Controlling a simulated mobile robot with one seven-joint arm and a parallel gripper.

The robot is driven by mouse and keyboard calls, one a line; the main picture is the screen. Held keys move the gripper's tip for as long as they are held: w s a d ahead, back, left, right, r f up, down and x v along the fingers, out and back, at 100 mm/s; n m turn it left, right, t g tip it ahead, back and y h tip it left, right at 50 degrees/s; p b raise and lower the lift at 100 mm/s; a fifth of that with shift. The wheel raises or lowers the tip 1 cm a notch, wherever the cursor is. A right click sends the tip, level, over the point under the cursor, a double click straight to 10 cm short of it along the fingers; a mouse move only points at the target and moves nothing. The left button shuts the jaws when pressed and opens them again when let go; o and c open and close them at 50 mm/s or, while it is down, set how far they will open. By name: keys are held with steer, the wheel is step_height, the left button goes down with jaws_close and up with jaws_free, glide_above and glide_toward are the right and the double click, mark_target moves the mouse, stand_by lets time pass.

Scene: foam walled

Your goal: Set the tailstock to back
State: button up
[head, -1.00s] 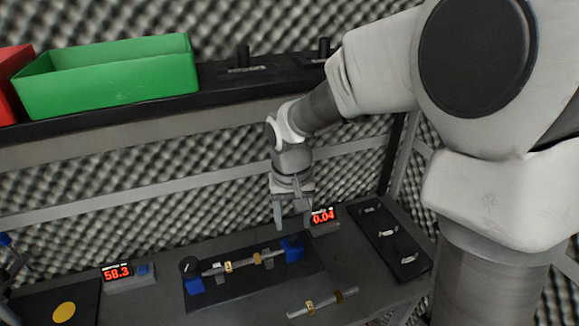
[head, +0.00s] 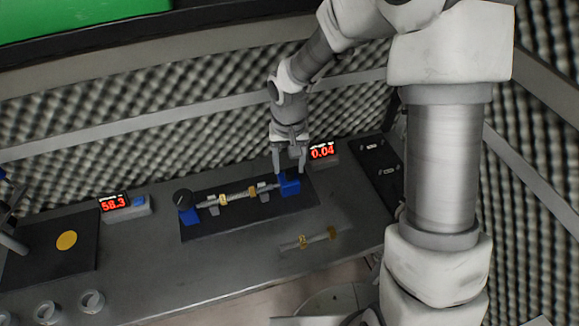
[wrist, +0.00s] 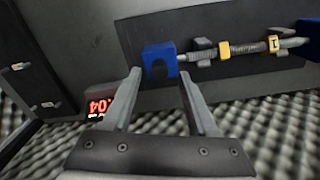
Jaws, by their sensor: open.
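The tailstock (head: 290,184) is a blue block at the right end of a black fixture plate (head: 248,213). A metal shaft (head: 238,196) with yellow bands lies along the fixture between the tailstock and a blue block with a dark knob (head: 183,199) at the left end. My gripper (head: 290,172) is open and empty, pointing down just behind and above the tailstock. In the wrist view the blue tailstock (wrist: 160,60) appears just beyond and between the open fingertips (wrist: 160,75). I cannot tell whether a finger touches it.
A red display reading 0.04 (head: 322,151) stands close right of my gripper. A second display (head: 115,203) reads 58.3. A loose shaft (head: 308,241) lies in front. A black panel (head: 376,166) is at right, a pad with a yellow disc (head: 66,240) at left.

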steer(key=shift+f, duration=0.8)
jaws_close()
stand_by(0.9)
